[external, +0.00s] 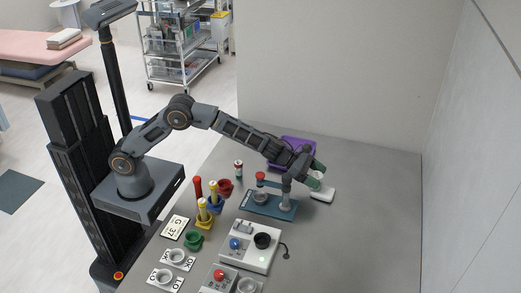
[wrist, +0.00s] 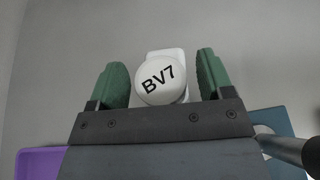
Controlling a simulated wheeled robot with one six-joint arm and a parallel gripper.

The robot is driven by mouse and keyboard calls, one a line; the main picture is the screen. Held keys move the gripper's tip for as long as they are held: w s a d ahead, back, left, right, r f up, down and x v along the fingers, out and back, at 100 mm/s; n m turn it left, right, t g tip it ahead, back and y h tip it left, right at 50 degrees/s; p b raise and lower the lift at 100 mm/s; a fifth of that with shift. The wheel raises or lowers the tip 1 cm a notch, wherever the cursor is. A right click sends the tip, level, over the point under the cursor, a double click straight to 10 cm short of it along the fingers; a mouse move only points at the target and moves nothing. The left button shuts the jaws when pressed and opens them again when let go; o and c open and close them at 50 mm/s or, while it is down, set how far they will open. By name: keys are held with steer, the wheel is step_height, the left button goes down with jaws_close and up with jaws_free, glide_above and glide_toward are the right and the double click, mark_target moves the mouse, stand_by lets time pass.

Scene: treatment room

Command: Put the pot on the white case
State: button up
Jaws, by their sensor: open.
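The pot (wrist: 160,82) shows in the wrist view as a round white top marked "BV7". It lies between the two green fingers of my gripper (wrist: 161,80), with a gap on each side. My gripper is open and the pot is not clamped. The white case (wrist: 166,56) shows behind the pot, which overlaps it and appears to stand on it; the contact itself is hidden. In the external view, the white case (external: 324,194) lies on the grey table just below my gripper (external: 316,176). I cannot make out the pot clearly there.
A purple tray (external: 297,142) lies behind my gripper. A blue stand with a grey post and red knob (external: 260,176) is close on the left. Colored cups, labelled plates and a white control box (external: 247,246) are nearer the front. The table's right side is clear.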

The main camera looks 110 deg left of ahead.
steer(key=b+v, duration=0.2)
steer(key=v, duration=1)
